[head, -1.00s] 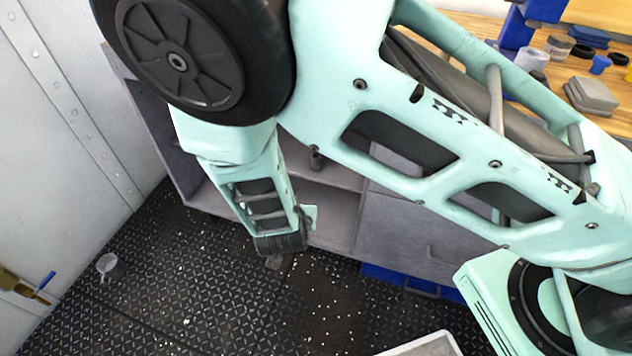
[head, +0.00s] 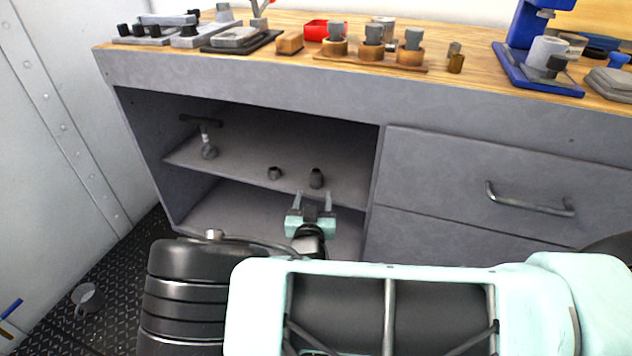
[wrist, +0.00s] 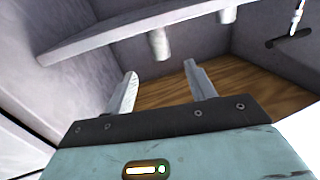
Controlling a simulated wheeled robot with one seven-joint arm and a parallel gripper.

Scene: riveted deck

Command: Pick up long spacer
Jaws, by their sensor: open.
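The long spacer, as I take it, is the taller dark grey cylinder (head: 317,178) standing upright near the front edge of the cabinet's middle shelf. In the wrist view the shelf appears upside down, and the spacer (wrist: 159,44) shows beyond the gap between the fingers. My gripper (head: 313,199) is open and empty, its fingers pointing into the open cabinet. In the head view its tips lie just below the spacer, apart from it. Both fingers of the gripper (wrist: 160,70) show clearly in the wrist view.
A shorter grey piece (head: 275,173) stands left of the spacer on the shelf (head: 240,165). A T-handled tool (head: 206,138) stands farther left. Drawers (head: 470,190) close off the right side. The wooden worktop (head: 290,60) above carries several items.

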